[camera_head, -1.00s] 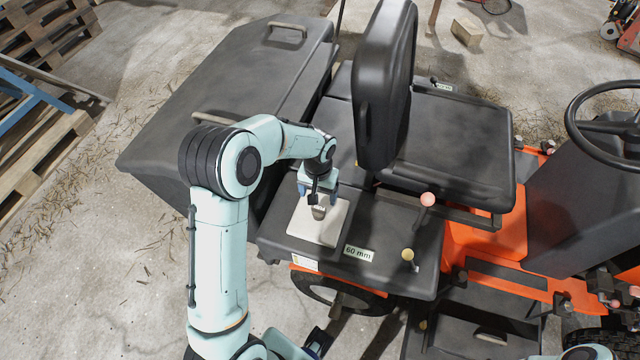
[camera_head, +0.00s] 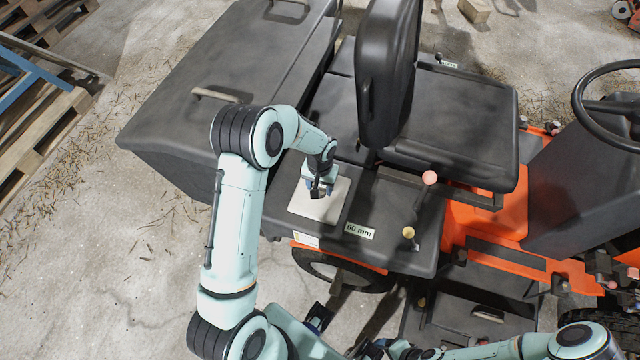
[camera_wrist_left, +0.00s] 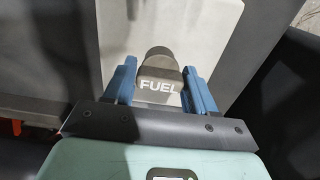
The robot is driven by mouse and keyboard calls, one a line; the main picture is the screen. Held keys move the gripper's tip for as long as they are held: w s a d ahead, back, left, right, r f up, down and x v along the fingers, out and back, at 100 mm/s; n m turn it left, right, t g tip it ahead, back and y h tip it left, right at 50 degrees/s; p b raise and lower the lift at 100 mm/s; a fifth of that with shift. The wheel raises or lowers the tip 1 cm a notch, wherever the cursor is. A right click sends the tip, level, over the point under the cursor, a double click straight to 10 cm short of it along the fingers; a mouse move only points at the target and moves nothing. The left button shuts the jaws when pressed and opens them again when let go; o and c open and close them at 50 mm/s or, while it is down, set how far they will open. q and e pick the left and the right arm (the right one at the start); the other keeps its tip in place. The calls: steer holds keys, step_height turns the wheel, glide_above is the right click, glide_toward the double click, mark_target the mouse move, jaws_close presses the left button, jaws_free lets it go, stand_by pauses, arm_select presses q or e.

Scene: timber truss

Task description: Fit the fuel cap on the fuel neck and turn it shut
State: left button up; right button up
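The fuel cap (camera_wrist_left: 158,86) is a dark grey piece with a raised knob and white "FUEL" lettering. In the left wrist view it sits between the two blue fingers of my left gripper (camera_wrist_left: 160,80), over a pale square pad (camera_head: 314,208). The fingers stand apart, one on each side of the cap, with narrow gaps showing. In the head view my left gripper (camera_head: 319,190) points down at the pad and mostly hides the cap. I cannot make out the fuel neck. My right gripper (camera_head: 368,348) is low at the bottom edge, its fingers unclear.
The pad lies on the mower's black deck beside a "60 mm" label (camera_head: 359,231). A pink-tipped lever (camera_head: 430,178) and a yellow-tipped knob (camera_head: 408,232) stand to the right. The black seat (camera_head: 388,80) rises behind. A large black box (camera_head: 230,75) is at left.

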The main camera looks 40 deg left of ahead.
arm_select(q)
jaws_close()
steer(key=m, duration=0.3)
steer(key=shift+m, duration=0.3)
steer(key=shift+o, duration=0.7)
jaws_free()
steer(key=shift+m, duration=0.5)
steer(key=o, duration=0.8)
arm_select(e)
steer(key=shift+r, duration=0.1)
arm_select(q)
steer(key=shift+r, duration=0.15)
arm_select(e)
steer(key=shift+w, duration=0.1)
arm_select(q)
steer(key=shift+r+p, duration=1.4)
steer(key=shift+r, duration=1.5)
arm_select(e)
steer(key=r, duration=0.1)
steer(key=w+r, duration=0.1)
steer(key=r, duration=0.1)
steer(key=shift+w+r, duration=0.1)
steer(key=shift+w, duration=0.25)
